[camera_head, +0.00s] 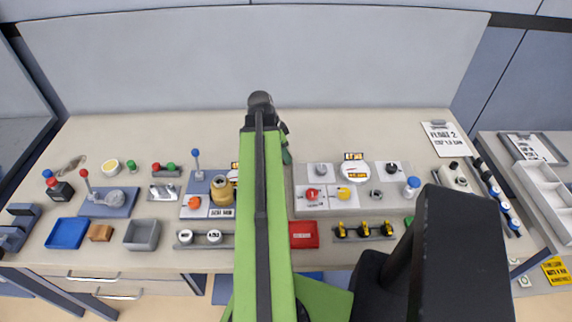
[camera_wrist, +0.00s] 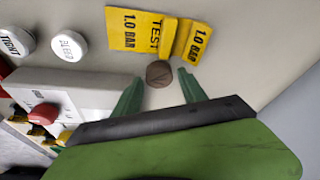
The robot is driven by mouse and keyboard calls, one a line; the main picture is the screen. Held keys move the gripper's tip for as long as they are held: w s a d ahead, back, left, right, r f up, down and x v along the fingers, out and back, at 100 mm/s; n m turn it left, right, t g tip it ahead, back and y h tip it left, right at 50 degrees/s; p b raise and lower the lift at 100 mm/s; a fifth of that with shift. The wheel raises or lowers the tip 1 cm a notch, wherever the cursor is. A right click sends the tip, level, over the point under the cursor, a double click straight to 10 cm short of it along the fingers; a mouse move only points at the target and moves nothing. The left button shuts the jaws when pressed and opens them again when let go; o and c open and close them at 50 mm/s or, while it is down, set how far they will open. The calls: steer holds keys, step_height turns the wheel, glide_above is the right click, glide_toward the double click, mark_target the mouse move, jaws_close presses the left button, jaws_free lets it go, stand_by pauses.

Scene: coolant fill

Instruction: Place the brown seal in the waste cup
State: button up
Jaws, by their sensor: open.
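The brown seal (camera_wrist: 158,74) looks like a small, dark, round disc in the wrist view. It lies on the pale bench just below the yellow test labels. My gripper (camera_wrist: 160,79) is open, with one green finger on each side of the seal and a visible gap to each. I cannot tell the height of the fingertips above the bench. In the head view my own arm hides the seal and most of the gripper. I cannot tell for sure which container is the waste cup; a grey open box (camera_head: 142,235) and a yellow-rimmed round cup (camera_head: 110,167) stand on the left.
Yellow "1.0 BAR TEST" labels (camera_wrist: 135,30) lie just beyond the seal. A panel with a red knob (camera_wrist: 43,114) and white round caps (camera_wrist: 70,43) are on the left in the wrist view. A blue tray (camera_head: 67,233) and red tray (camera_head: 304,235) line the bench front.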

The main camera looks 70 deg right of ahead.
steer(key=shift+b+x, duration=0.3)
steer(key=shift+x, duration=0.65)
steer(key=shift+r, duration=0.15)
steer(key=shift+c, duration=0.2)
jaws_close()
